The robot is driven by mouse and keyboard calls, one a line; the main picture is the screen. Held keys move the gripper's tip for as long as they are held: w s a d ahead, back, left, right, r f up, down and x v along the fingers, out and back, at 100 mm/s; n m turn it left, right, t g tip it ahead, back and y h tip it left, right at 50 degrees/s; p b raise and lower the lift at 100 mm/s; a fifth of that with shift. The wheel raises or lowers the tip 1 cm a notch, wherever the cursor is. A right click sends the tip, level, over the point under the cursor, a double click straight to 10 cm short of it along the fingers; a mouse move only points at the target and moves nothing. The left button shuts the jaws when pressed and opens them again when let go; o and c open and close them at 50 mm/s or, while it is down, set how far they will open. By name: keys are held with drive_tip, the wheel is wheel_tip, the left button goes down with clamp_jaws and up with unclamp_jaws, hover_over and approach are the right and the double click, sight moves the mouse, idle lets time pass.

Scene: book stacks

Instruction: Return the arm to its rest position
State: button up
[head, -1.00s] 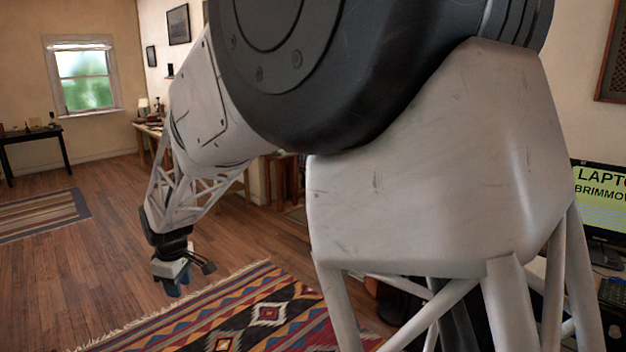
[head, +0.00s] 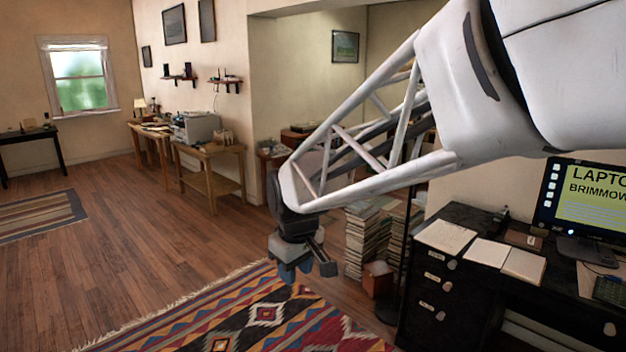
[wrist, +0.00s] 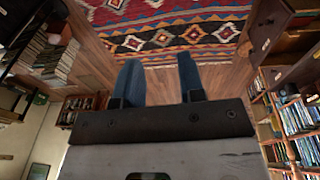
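My gripper (head: 291,271) hangs at the end of my arm near the middle of the head view, above the wooden floor beside the patterned rug. In the wrist view its two blue fingers (wrist: 158,84) stand apart with a clear gap between them. Nothing is held in the gap; the rug and floor show beyond it. My pale grey arm with its lattice link crosses the right half of the head view and hides part of the alcove and the wall behind.
A patterned rug (head: 262,316) lies in front. Stacks of books (head: 366,241) stand on the floor behind my gripper. A black desk (head: 448,290) with papers and a monitor (head: 590,205) is at right. Wooden tables (head: 208,152) line the back wall.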

drive_tip(key=s+d+f+m+t, duration=0.1)
drive_tip(key=s+d+m, duration=0.8)
drive_tip(key=s+d, duration=1.3)
drive_tip(key=shift+s+h, duration=0.3)
idle(0.8)
